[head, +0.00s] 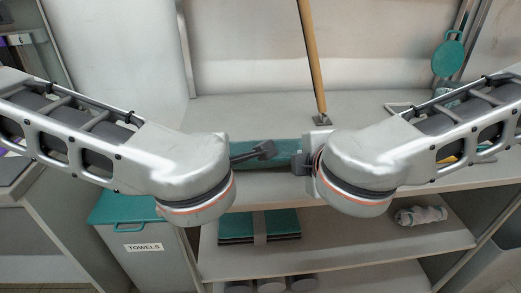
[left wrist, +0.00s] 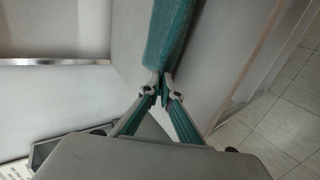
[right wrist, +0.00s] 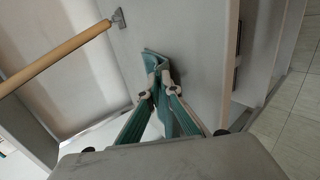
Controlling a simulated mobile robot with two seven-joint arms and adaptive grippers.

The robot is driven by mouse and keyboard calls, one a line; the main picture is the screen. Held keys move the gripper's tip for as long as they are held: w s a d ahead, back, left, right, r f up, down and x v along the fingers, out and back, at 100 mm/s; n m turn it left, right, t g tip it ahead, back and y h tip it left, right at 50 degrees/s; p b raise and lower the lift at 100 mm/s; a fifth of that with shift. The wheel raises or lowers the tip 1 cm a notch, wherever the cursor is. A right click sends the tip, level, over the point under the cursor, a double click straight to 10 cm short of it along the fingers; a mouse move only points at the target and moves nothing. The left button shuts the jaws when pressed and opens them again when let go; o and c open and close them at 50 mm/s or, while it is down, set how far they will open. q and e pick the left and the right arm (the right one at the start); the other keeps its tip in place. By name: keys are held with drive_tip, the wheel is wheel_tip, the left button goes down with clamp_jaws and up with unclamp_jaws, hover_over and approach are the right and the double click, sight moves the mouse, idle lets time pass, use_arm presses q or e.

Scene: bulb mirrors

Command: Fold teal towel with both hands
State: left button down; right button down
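The teal towel (head: 282,147) is a narrow folded strip at the counter's front edge, partly hidden behind my grippers in the head view. My left gripper (head: 266,150) reaches in from the left. In the left wrist view its fingertips close on the near end of the towel (left wrist: 174,35), which runs away from them. My right gripper (head: 298,162) is at the towel's right side. In the right wrist view its fingertips (right wrist: 159,92) pinch the towel (right wrist: 155,60), with a fold between and past them.
A wooden pole (head: 311,60) stands on the counter behind. A teal-lidded bin labelled TOWELS (head: 144,247) stands at lower left. A round teal object (head: 448,55) hangs at right.

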use_arm(q)
drive_tip(key=c, duration=2)
unclamp_jaws()
use_arm(e)
drive_tip(key=c, duration=2)
unclamp_jaws()
